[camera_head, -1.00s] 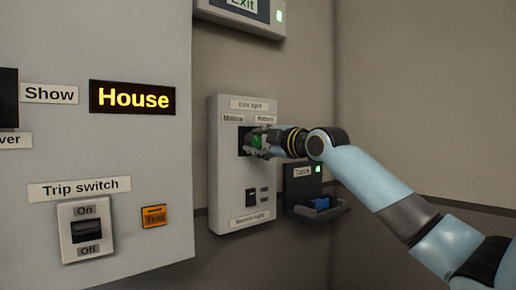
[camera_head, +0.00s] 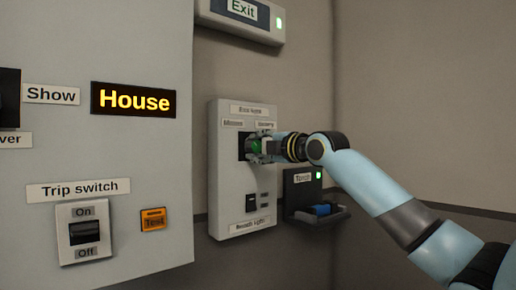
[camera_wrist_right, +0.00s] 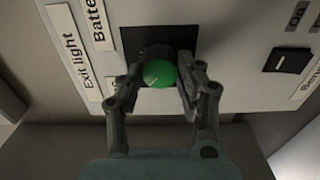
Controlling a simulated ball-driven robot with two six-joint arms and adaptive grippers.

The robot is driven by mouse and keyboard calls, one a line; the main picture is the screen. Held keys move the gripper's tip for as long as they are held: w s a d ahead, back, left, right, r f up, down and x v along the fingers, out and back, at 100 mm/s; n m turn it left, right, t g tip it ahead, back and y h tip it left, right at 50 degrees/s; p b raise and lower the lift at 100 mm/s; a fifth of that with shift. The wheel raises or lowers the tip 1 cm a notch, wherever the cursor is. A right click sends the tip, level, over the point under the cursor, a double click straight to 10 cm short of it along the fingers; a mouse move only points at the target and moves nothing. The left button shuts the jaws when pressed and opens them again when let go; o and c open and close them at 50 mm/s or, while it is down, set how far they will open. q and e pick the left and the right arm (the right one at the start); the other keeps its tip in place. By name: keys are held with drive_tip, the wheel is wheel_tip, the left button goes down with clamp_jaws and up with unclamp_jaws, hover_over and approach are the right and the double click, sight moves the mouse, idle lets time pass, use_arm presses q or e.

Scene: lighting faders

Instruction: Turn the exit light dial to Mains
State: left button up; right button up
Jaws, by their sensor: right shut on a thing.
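The exit light dial is a round knob with a green face (camera_wrist_right: 160,74) on a dark square plate of a pale wall panel (camera_head: 228,185). In the head view the green face (camera_head: 256,146) shows between the fingers. My right gripper (camera_wrist_right: 160,82) is shut on the dial, with one finger on each side of it. The "Mains" label (camera_head: 233,123) is at the upper left of the dial and the "Battery" label (camera_head: 266,124) at the upper right. A pale mark shows on the green face, but which label it faces is unclear. My left gripper is not in view.
A torch holder (camera_head: 315,208) with a blue item sits right of the panel, below my right arm. A rocker switch (camera_head: 252,202) is below the dial. A large grey panel with a trip switch (camera_head: 86,232) stands at left.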

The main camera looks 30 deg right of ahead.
drive_tip(key=shift+f, duration=0.1)
drive_tip(key=o, duration=1.1)
drive_tip(key=shift+o, duration=0.2)
drive_tip(key=shift+s, duration=0.1)
drive_tip(key=s, duration=0.7)
drive_tip(key=shift+s+d, duration=0.15)
drive_tip(key=shift+d, duration=0.15)
drive_tip(key=shift+f, duration=0.1)
